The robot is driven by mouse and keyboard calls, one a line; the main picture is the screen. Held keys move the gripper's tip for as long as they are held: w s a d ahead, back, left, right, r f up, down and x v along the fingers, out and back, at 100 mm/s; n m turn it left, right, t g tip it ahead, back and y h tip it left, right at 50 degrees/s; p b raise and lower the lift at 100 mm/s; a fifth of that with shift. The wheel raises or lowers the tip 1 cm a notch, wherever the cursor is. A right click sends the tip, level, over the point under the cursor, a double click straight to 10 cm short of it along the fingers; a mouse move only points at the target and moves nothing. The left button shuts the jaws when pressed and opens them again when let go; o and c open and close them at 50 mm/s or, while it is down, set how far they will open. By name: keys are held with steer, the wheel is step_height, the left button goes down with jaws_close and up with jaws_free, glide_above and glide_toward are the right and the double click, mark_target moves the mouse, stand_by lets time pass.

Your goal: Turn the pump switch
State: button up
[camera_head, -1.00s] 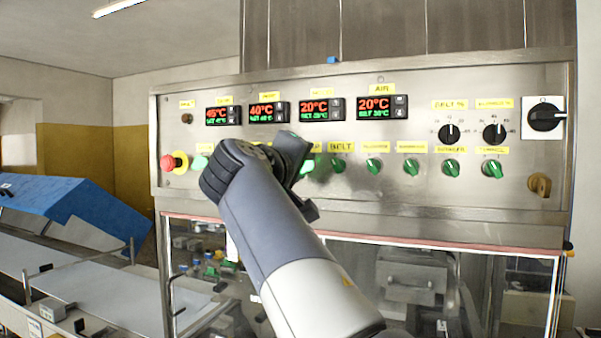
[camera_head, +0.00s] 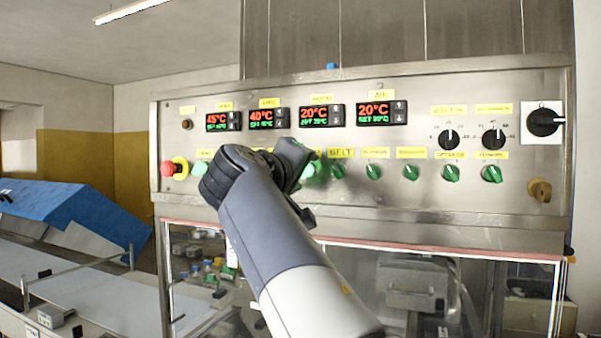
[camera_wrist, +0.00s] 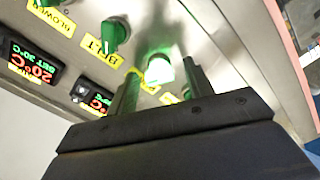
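The control panel carries a row of green rotary switches under yellow labels. A lit green switch (camera_wrist: 160,70), apparently the pump switch, is beside the BELT switch (camera_wrist: 115,33) in the wrist view. Its label is mostly hidden there. In the head view its glow (camera_head: 311,170) shows at the right edge of my gripper (camera_head: 292,162), left of the BELT switch (camera_head: 338,171). My gripper (camera_wrist: 160,70) is open in the wrist view, its two fingers apart on either side of the lit switch. I cannot tell whether they touch it.
Several switches (camera_head: 411,173) and two black dials (camera_head: 449,140) lie to the right. A red emergency button (camera_head: 171,168) is at the left. Temperature displays (camera_head: 322,114) sit above. A glass-fronted cabinet (camera_head: 420,275) is below, and a blue cover (camera_head: 80,210) stands left.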

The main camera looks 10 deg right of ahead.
steer(key=b+v, duration=0.2)
steer(key=v, duration=0.9)
steer(key=shift+d, duration=0.1)
steer(key=p+x, duration=0.2)
steer(key=x, duration=0.9)
stand_by(0.4)
